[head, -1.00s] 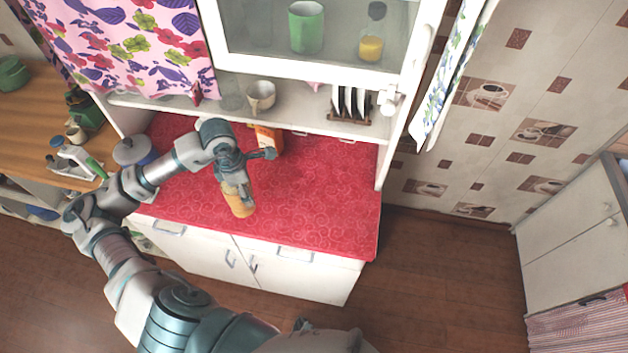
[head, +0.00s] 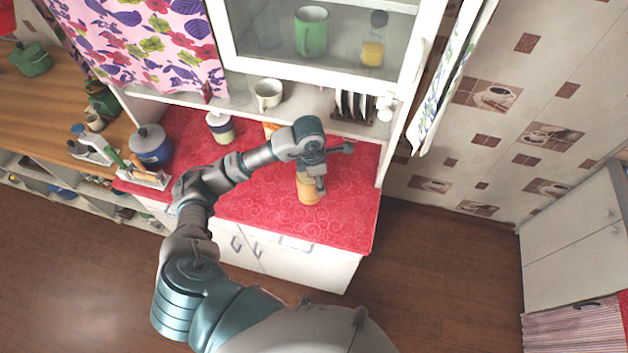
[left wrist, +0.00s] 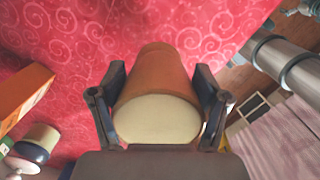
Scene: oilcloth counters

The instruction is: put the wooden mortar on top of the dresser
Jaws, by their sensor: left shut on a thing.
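The wooden mortar (head: 308,190) is a tan-brown tapered cup, seen over the right part of the dresser's red patterned top (head: 345,215). In the left wrist view the mortar (left wrist: 158,75) lies between the two dark fingers, its pale round end toward the camera. My left gripper (head: 314,180) is shut on it. The gripper's fingers partly cover the mortar in the head view. I cannot tell whether its far end touches the cloth. My right gripper is not in view.
An orange box (head: 270,129) and a cream-and-dark jar (head: 220,127) stand at the back of the top. A blue pot (head: 150,147) is at the left. A shelf with a mug (head: 268,94) and plate rack (head: 352,112) overhangs. The top's right part is otherwise clear.

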